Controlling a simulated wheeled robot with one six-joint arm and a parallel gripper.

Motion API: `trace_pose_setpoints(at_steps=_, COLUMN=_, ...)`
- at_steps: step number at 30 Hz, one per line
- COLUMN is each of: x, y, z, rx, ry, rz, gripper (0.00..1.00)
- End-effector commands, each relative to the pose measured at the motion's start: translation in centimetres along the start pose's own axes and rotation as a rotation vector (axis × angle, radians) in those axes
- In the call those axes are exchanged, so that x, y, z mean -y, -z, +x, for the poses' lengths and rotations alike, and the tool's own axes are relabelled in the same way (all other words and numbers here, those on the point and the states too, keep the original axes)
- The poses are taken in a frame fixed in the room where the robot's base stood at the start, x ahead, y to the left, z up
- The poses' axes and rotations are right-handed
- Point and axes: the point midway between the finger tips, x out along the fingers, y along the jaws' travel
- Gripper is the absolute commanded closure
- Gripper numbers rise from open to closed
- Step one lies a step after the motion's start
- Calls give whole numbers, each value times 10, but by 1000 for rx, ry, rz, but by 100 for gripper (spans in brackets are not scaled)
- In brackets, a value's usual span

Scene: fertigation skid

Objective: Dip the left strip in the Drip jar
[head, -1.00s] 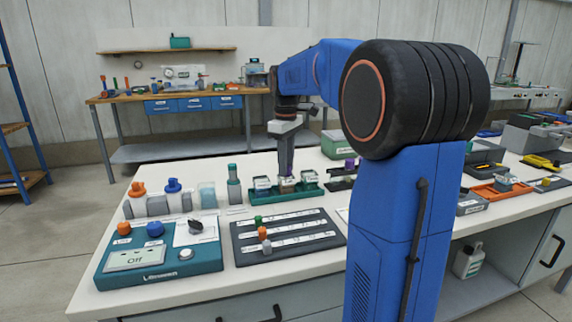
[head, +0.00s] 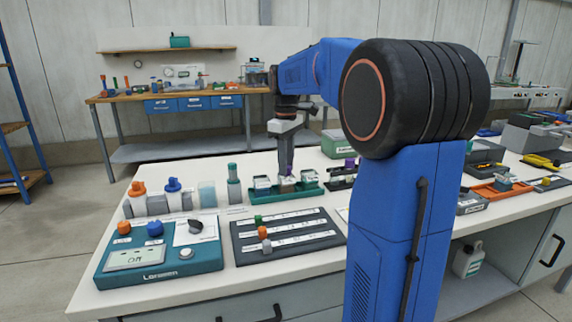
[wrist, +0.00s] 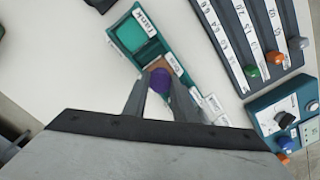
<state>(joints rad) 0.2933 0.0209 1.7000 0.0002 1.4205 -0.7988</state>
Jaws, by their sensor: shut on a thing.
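My gripper (wrist: 157,92) points down and is shut on a strip with a purple top (wrist: 160,82); in the head view my gripper (head: 286,168) is over the middle of the green rack (head: 262,197). The green rack also shows in the wrist view (wrist: 126,40), with a jar labelled "Tank" (wrist: 140,30) at one end and a brownish middle jar (wrist: 158,64) right by the strip. The middle label (wrist: 178,64) looks like "Drip". The strip's lower end is hidden by the fingers and purple top, so I cannot tell its depth in the jar.
A dark holder with another purple-topped piece (head: 350,164) stands right of the rack. A grey board with white rows and coloured pegs (head: 290,238) and a teal meter box (head: 158,262) lie in front. Bottles (head: 172,195) stand to the left.

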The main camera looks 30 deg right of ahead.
Motion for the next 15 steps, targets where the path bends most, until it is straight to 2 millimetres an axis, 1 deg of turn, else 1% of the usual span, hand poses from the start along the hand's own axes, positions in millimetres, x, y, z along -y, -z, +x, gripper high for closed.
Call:
trace_pose_setpoints(at_steps=5, x=0, y=0, z=-6, rx=-1, ry=-1, rz=0, gripper=96)
trace_pose_setpoints(at_steps=15, x=0, y=0, z=-28, rx=-1, ry=-1, rz=0, gripper=96)
